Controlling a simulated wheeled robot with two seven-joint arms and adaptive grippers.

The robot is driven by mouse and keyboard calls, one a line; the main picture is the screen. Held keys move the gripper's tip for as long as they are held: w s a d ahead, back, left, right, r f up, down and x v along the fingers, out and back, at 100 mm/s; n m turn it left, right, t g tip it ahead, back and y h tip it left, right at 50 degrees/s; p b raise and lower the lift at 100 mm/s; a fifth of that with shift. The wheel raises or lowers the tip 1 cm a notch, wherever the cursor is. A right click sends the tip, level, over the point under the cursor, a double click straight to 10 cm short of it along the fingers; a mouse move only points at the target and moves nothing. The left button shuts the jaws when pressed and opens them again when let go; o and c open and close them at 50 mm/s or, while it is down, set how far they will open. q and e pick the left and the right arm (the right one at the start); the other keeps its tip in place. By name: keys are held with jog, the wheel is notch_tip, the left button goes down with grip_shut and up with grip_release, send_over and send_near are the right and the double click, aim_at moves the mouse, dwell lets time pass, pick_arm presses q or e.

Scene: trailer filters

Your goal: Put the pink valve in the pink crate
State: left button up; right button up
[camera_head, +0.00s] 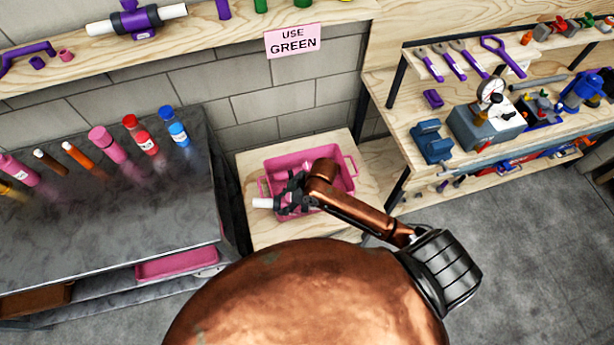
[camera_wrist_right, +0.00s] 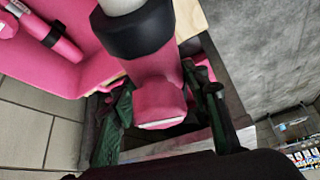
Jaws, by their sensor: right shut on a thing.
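The pink valve (camera_wrist_right: 160,85) is a pink body with a black collar and a white end. My right gripper (camera_head: 288,195) is shut on it. In the right wrist view its fingers (camera_wrist_right: 168,112) stand on both sides of the pink body. My gripper and wrist hide part of the crate. The crate wall also shows in the right wrist view (camera_wrist_right: 85,45). My left gripper is not in view.
The crate stands on a wooden stand (camera_head: 262,233). A pink piece with a black band (camera_wrist_right: 45,32) lies inside the crate. A dark table (camera_head: 90,225) with several coloured cylinders is at the left. A "USE GREEN" sign (camera_head: 292,41) hangs above. A wooden workbench (camera_head: 400,110) is at the right.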

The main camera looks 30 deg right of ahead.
jog(key=w+d+f+n+g+b, duration=0.1)
jog(key=w+d+f+n+b, duration=0.15)
jog(key=d, duration=0.35)
jog(key=w+d+f+n+b, duration=0.1)
jog(key=w+d, duration=0.2)
jog(key=d, duration=0.2)
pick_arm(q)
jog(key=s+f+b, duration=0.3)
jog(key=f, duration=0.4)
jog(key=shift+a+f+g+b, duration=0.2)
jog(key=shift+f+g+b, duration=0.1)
pick_arm(e)
jog(key=shift+g+y, duration=0.3)
jog(key=f, duration=1.2)
jog(key=shift+d+f, duration=0.3)
jog(key=shift+d, duration=0.1)
jog(key=shift+f, duration=0.1)
jog(key=o, duration=1.2)
jog(key=shift+o, duration=0.6)
